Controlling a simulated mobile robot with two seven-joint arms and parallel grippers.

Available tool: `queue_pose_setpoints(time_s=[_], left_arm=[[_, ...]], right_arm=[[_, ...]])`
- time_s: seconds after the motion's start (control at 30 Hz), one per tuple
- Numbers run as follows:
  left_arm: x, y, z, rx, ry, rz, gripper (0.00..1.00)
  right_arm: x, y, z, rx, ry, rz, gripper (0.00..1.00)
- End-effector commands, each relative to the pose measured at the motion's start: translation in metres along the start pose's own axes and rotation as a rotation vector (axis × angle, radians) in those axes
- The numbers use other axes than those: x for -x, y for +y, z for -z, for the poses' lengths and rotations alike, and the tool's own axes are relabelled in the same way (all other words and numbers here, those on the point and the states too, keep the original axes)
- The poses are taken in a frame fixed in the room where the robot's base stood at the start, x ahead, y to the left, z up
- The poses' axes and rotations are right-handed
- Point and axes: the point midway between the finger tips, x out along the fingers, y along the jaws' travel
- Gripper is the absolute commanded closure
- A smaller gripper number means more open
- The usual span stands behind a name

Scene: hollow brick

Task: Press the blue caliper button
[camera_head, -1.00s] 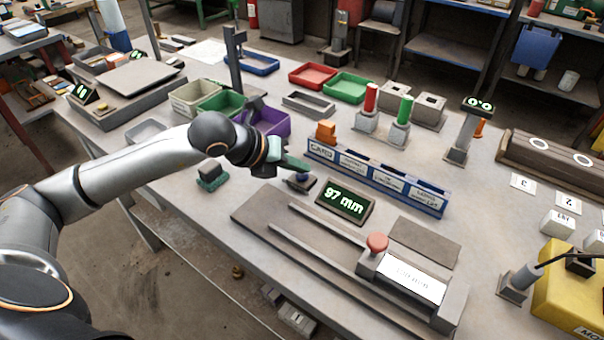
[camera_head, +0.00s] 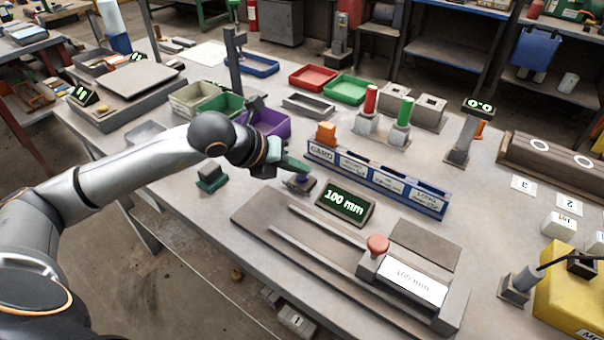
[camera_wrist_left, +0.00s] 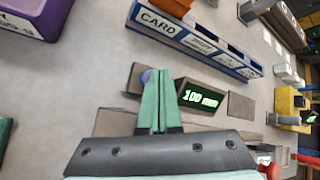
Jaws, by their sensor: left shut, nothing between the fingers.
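The blue caliper button (camera_head: 302,177) sits on a small dark base left of the display (camera_head: 345,203), which reads 100 mm in green. In the left wrist view the button (camera_wrist_left: 146,76) shows as a blue dome partly behind the fingers, and the display (camera_wrist_left: 199,98) is to their right. My left gripper (camera_head: 305,168) is shut and empty, its green fingertips at or just above the button; I cannot tell if they touch it. It fills the lower middle of the left wrist view (camera_wrist_left: 158,72). My right gripper is not in view.
The caliper slide with a red knob (camera_head: 377,244) and a white label (camera_head: 413,284) lies in front. A blue card rack (camera_head: 375,182) stands behind the display.

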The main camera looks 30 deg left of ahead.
Motion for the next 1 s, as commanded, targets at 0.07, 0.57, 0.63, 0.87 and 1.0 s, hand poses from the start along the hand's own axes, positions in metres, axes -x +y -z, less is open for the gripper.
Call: queue_pose_setpoints(time_s=[0.07, 0.57, 0.63, 0.87, 1.0], left_arm=[[0.004, -0.003, -0.003, -0.001, -0.001, 0.001, 1.00], [0.009, -0.007, -0.007, -0.001, -0.002, 0.001, 1.00], [0.013, -0.010, -0.010, -0.001, -0.003, 0.002, 1.00], [0.030, -0.022, -0.022, -0.001, -0.002, 0.002, 1.00], [0.039, -0.029, -0.029, -0.001, -0.003, 0.001, 1.00]], right_arm=[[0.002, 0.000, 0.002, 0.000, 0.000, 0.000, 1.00], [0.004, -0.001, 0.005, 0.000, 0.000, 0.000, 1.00], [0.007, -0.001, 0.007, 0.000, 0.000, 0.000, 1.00], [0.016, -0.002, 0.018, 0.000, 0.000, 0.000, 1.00], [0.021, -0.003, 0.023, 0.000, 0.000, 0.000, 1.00]])
